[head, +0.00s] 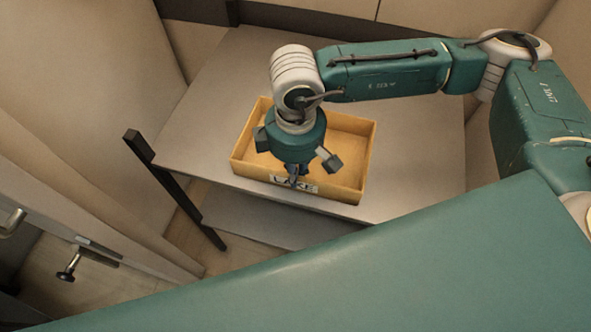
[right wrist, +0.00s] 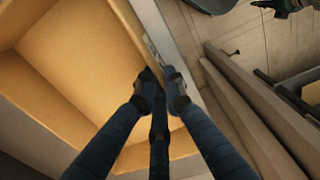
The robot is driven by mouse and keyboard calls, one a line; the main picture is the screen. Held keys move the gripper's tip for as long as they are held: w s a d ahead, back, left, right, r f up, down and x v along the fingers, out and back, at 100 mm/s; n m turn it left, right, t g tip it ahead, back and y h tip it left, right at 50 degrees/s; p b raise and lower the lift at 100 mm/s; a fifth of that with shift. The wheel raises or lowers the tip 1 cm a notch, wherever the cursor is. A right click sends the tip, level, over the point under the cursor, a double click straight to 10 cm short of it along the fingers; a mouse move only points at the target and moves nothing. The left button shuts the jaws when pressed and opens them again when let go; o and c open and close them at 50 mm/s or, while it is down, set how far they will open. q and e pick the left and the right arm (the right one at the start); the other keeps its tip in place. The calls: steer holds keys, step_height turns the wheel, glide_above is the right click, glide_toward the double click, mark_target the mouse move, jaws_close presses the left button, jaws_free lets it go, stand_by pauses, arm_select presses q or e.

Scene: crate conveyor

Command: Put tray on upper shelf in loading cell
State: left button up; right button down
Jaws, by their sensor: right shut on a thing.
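The tray (head: 340,193) is a shallow, open yellow-orange box with a "LAKE" label on its front wall. It sits level on the grey upper shelf (head: 420,150), near the front edge, and looks empty. My right gripper (head: 297,180) is shut on the middle of the tray's front wall, by the label. In the right wrist view the dark fingers (right wrist: 160,92) straddle the rim of the tray (right wrist: 75,50), one on each side. The label is partly hidden by the fingers. I cannot make out my left gripper.
A lower grey shelf (head: 270,232) shows below the front edge. A black post (head: 175,190) stands at the shelf's left front corner. Beige walls close in around the shelf. A panel with a handle (head: 70,270) is at lower left. The shelf is bare around the tray.

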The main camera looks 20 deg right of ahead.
steer(key=shift+f, duration=0.15)
steer(key=c, duration=1.8)
jaws_free()
steer(key=shift+c, duration=0.2)
arm_select(q)
steer(key=shift+w+f, duration=0.15)
steer(key=shift+w, duration=0.25)
